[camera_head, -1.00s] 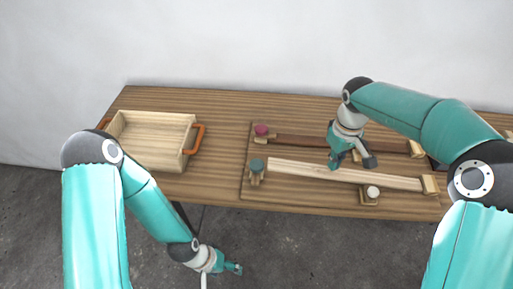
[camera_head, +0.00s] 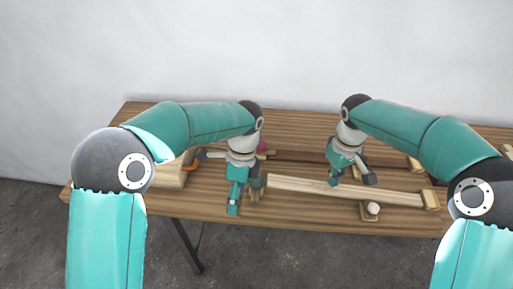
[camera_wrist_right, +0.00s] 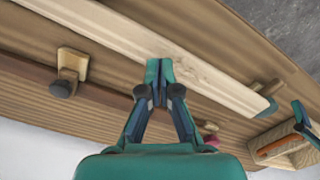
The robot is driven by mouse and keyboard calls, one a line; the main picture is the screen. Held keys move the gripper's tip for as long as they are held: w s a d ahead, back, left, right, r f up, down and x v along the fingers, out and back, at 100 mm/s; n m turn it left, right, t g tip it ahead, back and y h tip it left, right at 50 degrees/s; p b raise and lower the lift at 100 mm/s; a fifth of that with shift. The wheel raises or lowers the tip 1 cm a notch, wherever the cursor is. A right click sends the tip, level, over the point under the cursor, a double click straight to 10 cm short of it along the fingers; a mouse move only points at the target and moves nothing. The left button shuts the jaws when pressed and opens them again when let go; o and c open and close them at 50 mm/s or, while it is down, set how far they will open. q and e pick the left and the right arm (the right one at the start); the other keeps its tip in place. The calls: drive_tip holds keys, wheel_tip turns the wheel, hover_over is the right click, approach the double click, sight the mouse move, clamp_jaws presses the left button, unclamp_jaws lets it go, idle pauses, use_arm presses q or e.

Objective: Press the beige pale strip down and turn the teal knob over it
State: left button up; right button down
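The pale beige strip (camera_head: 300,187) lies along the plywood board, its right end at a small wooden block. My right gripper (camera_head: 333,182) is over its middle; in the right wrist view its fingertips (camera_wrist_right: 160,70) are together at the strip's (camera_wrist_right: 215,82) edge. Whether they press on it I cannot tell. The teal knob (camera_head: 256,182) stands on a wooden post by the strip's left end; its end also shows in the right wrist view (camera_wrist_right: 268,112). My left gripper (camera_head: 234,208) points down just left of the knob; its finger gap is unclear.
A dark brown strip (camera_head: 310,157) lies behind the pale one, with a pink knob (camera_head: 262,147) at its left end. A white knob (camera_head: 373,208) stands in front of the pale strip. The wooden tray (camera_head: 170,178) at left is partly hidden by my left arm.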

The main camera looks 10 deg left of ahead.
sight(256, 184)
use_arm(q)
drive_tip(key=w+d+r+m+t+h, duration=0.1)
drive_tip(key=w+d+r+m+t, duration=0.2)
drive_tip(key=w+r, duration=0.55)
drive_tip(key=shift+n, duration=0.6)
drive_tip(key=f, duration=0.3)
drive_tip(key=s+d+f, duration=0.1)
drive_tip(key=f, duration=0.6)
drive_tip(key=shift+s+d+f, duration=0.1)
drive_tip(key=shift+s+d, duration=0.05)
drive_tip(key=shift+d, duration=0.05)
drive_tip(key=shift+c, duration=0.2)
drive_tip(key=c, duration=1.2)
use_arm(e)
drive_tip(key=shift+f, duration=0.1)
drive_tip(key=shift+f, duration=0.15)
drive_tip(key=shift+f, duration=0.5)
drive_tip(key=shift+f, duration=0.2)
